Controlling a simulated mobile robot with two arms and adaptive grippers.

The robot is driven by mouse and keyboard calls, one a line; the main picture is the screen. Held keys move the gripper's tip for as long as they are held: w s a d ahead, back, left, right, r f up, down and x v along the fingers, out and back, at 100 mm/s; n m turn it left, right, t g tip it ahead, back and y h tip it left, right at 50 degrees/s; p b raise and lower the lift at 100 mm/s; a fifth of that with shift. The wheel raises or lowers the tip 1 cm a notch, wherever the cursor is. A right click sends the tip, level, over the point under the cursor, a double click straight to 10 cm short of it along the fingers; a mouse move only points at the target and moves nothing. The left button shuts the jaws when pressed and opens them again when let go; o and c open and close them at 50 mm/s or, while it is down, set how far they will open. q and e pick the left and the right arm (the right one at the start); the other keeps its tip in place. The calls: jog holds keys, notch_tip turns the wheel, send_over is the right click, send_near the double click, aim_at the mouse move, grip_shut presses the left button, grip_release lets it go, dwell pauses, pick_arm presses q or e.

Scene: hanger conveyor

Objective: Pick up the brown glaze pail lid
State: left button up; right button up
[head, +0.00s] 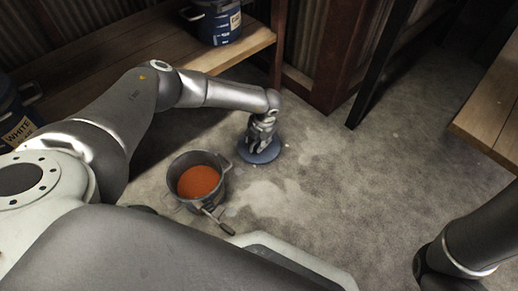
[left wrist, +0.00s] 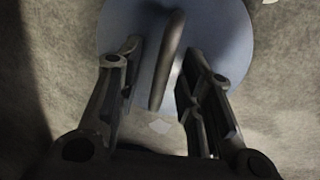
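A round blue lid (head: 272,155) lies flat on the concrete floor. It also shows in the left wrist view (left wrist: 222,30), with a dark bar handle (left wrist: 168,60) across its middle. My left gripper (head: 262,146) is low over the lid and hides part of it in the head view. In the left wrist view my left gripper (left wrist: 163,55) is open, one finger on each side of the handle, with gaps to both. An open grey pail (head: 176,188) holding orange-brown glaze (head: 198,181) stands left of the lid. My right gripper is out of view.
A wooden shelf (head: 120,52) runs behind my left arm, with a blue labelled pail (head: 218,22) on it. Another pail (head: 14,118) labelled WHITE is at the left edge. A wooden surface (head: 490,105) is at right. The floor right of the lid is clear.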

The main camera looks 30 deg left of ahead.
pick_arm(q)
jog(key=shift+c, duration=0.3)
grip_shut()
jog(key=shift+r, duration=0.1)
